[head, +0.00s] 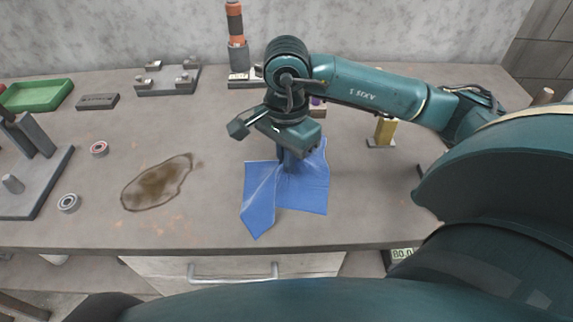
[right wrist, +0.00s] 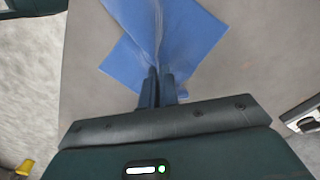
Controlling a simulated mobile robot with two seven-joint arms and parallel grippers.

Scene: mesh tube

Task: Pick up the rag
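The blue rag (head: 262,196) lies on the grey workbench, creased and partly folded, with its front corner close to the bench's front edge. My right gripper (head: 287,168) reaches down onto the rag from above. In the right wrist view the fingers (right wrist: 160,74) are nearly together, and folds of the rag (right wrist: 185,35) run into the gap between the fingertips. The gripper is shut on a pinch of cloth. The rag still spreads over the bench around it. My left gripper is not in view.
A brown stain (head: 157,183) marks the bench left of the rag. Bearing rings (head: 68,203) and a grey fixture (head: 45,185) lie farther left. A green tray (head: 38,95) and a metal fixture (head: 168,79) stand at the back. A yellow block (head: 385,131) stands right.

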